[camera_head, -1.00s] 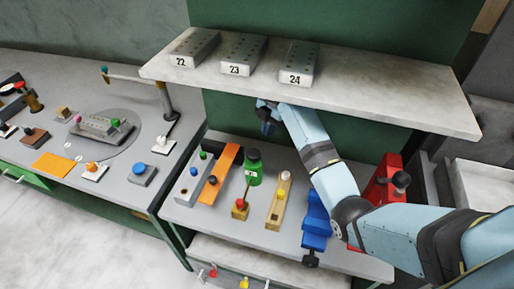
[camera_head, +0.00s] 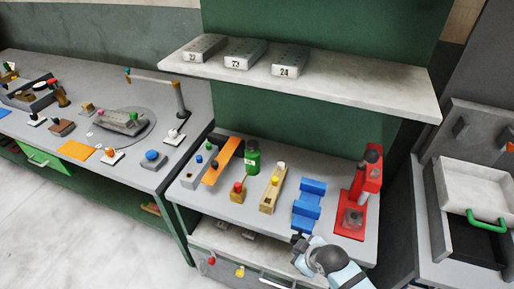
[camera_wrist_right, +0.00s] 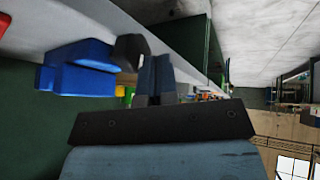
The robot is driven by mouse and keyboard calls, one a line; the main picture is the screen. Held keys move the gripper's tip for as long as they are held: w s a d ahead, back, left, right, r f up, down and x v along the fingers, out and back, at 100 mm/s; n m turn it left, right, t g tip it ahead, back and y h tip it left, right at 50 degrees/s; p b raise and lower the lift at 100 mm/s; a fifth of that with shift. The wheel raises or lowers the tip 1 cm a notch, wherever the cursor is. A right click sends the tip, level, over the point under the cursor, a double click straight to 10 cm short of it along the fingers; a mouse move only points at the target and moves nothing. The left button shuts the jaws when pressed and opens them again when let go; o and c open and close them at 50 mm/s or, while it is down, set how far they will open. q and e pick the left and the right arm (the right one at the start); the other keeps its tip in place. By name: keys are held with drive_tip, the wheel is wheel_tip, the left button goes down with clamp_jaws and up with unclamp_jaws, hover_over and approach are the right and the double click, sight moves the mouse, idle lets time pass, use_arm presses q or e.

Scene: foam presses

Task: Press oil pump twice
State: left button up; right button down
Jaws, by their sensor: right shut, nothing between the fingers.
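I cannot tell for sure which thing is the oil pump. A small brown bottle-like thing (camera_head: 61,95) with a dark top stands on the far left bench in the head view. A green bottle (camera_head: 252,158) with a dark cap stands upright on the nearer table. My right gripper (camera_head: 300,243) is low at that table's front edge, by the blue vise (camera_head: 308,203) and well apart from both bottles. In the wrist view its fingers (camera_wrist_right: 156,68) are together and empty, beside the vise's dark knob (camera_wrist_right: 130,50). My left gripper is out of view.
A shelf (camera_head: 350,92) with several numbered grey blocks overhangs the nearer table. A red press (camera_head: 365,190) stands at the table's right. An orange strip (camera_head: 222,160) and wooden blocks with coloured knobs stand left of the vise. The floor (camera_head: 90,220) in front is clear.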

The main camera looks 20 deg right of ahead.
drive_tip(key=s+a+m+t+y, duration=0.1)
drive_tip(key=s+a+m+t, duration=0.2)
drive_tip(key=s, duration=0.4)
drive_tip(key=shift+s+a+m+t, duration=0.15)
drive_tip(key=shift+s+m+t, duration=0.15)
drive_tip(key=shift+t, duration=0.3)
drive_tip(key=shift+w+a, duration=0.1)
